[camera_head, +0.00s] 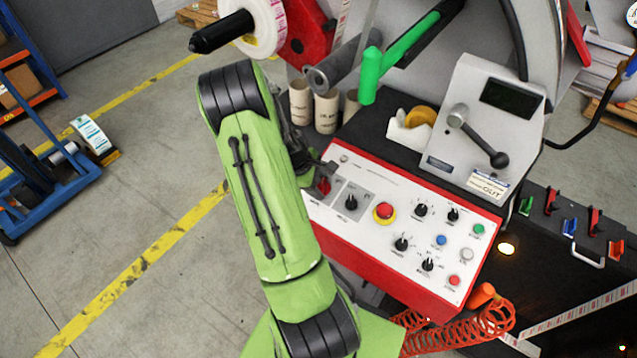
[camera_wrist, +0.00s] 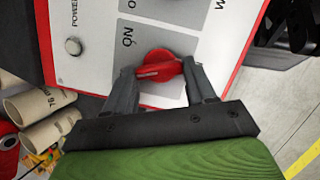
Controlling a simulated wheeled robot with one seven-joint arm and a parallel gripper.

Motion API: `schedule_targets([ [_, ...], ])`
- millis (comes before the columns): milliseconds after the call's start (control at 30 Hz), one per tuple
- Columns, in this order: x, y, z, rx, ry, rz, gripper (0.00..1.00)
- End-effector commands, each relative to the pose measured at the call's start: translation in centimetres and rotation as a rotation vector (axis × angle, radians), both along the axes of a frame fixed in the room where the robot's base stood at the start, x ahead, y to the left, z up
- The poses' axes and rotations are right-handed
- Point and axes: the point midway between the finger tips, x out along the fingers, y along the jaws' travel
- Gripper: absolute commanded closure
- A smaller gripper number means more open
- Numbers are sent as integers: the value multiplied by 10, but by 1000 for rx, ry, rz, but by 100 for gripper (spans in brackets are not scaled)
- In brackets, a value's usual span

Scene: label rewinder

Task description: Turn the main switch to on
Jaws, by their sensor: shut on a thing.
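The main switch is a red rotary knob (camera_wrist: 160,66) on a grey plate with "ON" printed beside it. It sits at the left end of the white control panel (camera_head: 383,175). My gripper (camera_wrist: 163,72) is shut on the red knob, one finger on each side, in the wrist view. In the head view a small part of the red knob (camera_head: 323,186) shows beside my gripper (camera_head: 328,172), and my green arm hides the panel's left edge. The knob's handle lies roughly across between the fingers; its exact setting is hard to tell.
The panel has a black selector (camera_head: 351,203), a red emergency stop (camera_head: 384,211) and several other knobs and buttons. Cardboard cores (camera_head: 326,110) and a tape dispenser (camera_head: 411,127) stand behind it. A green lever (camera_head: 400,55) rises above. Open floor lies to the left.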

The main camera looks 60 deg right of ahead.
Motion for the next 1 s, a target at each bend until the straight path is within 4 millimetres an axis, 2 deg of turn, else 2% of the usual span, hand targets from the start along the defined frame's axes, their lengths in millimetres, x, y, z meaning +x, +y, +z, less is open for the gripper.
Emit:
schedule_targets([
  [700, -1, -6, 1, -31, -172, -620, 75],
  [1000, -1, -8, 2, -38, -225, -806, 75],
])
